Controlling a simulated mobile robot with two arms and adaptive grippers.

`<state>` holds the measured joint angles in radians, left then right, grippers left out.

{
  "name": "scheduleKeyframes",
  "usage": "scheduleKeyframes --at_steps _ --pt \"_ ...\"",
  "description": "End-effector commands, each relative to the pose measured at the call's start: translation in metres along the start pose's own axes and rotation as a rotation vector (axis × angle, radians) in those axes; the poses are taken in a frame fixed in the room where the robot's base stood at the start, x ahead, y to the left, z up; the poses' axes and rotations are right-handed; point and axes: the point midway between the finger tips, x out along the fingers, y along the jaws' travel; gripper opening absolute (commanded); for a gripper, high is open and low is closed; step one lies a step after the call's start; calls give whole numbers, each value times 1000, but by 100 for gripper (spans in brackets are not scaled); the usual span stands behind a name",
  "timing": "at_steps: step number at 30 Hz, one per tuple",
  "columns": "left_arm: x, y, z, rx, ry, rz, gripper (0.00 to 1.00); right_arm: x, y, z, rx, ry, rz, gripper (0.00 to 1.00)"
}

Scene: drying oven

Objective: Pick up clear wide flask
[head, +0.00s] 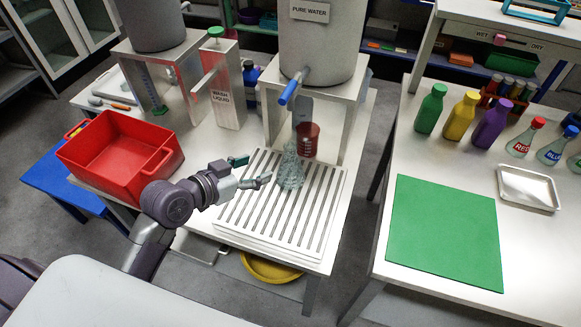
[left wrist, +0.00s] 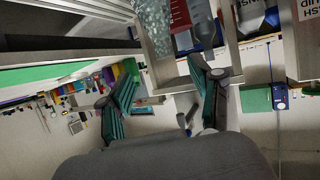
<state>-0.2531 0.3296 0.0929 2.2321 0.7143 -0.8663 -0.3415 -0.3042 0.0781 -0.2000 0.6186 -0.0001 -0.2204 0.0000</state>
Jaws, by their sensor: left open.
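The clear wide flask (head: 290,170) stands upright on the white slatted drain rack (head: 240,228), in front of the pure water tank's stand. My left gripper (head: 254,171) is open, just left of the flask, with its fingers pointing toward it and a small gap between. In the left wrist view the flask (left wrist: 152,28) shows at the top, beyond the open fingers (left wrist: 160,72), and nothing is between them. My right gripper is not in view.
A beaker of red liquid (head: 307,139) stands close behind the flask. The blue-handled tap (head: 289,92) hangs above. A red bin (head: 120,150) is left of my arm. A green mat (head: 442,232) lies on the right table with bottles and flasks behind it.

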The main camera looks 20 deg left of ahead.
Motion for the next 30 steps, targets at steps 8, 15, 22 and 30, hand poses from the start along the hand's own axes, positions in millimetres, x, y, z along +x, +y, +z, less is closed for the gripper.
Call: scheduleKeyframes --at_steps 8,15,22,30 --pt "40 -3 -13 0 35 3 64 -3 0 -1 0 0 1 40" --pt "78 -3 -13 3 31 2 64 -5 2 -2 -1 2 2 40" --pt "95 -3 -16 2 31 3 64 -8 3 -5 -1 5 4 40" --pt "132 -4 -18 3 30 3 64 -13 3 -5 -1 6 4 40"
